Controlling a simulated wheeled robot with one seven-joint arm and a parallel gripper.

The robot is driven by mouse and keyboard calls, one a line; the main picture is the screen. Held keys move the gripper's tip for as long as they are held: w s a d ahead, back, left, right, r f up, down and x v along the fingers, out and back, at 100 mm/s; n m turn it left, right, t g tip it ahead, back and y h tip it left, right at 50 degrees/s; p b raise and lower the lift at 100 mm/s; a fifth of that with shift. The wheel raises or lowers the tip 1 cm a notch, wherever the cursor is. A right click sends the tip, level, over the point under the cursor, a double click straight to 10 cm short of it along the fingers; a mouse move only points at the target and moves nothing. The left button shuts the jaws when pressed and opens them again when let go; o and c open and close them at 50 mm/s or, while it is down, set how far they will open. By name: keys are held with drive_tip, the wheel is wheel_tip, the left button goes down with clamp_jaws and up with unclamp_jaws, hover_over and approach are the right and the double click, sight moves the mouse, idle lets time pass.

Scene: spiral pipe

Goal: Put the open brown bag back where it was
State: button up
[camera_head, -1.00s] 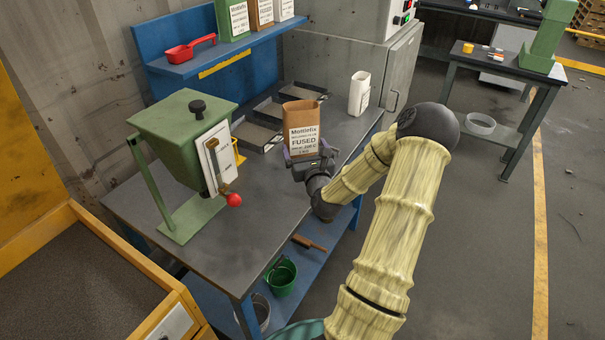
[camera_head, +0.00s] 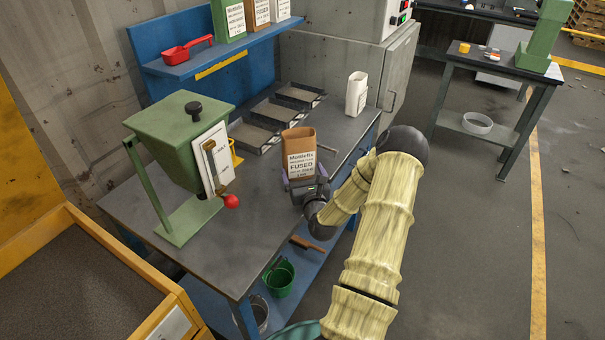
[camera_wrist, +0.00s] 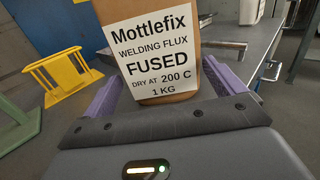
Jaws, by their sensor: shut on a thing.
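The open brown bag (camera_head: 299,143) has a white label reading Mottlefix welding flux FUSED. My gripper (camera_head: 303,180) is shut on it low down, with the bag upright between the two purple fingers. In the wrist view the bag (camera_wrist: 152,45) fills the middle, and its top is out of the picture. The bag is over the grey bench top (camera_head: 262,200); I cannot tell whether its base touches it.
A green hopper (camera_head: 180,125) with a red-knobbed lever stands left on the bench. Several shallow trays (camera_head: 254,138) line the back. A white open bag (camera_head: 357,93) stands back right. A blue shelf (camera_head: 215,55) holds a red scoop (camera_head: 187,49) and more bags.

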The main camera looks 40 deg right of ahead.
drive_tip(key=shift+f, duration=0.15)
drive_tip(key=o, duration=0.8)
drive_tip(key=shift+c, duration=0.2)
drive_tip(key=shift+s+r, duration=0.1)
drive_tip(key=shift+r, duration=0.1)
drive_tip(key=shift+s, duration=0.25)
drive_tip(key=b+v, duration=0.2)
drive_tip(key=v, duration=0.9)
drive_tip(key=shift+s+a, duration=0.2)
drive_tip(key=shift+s, duration=0.05)
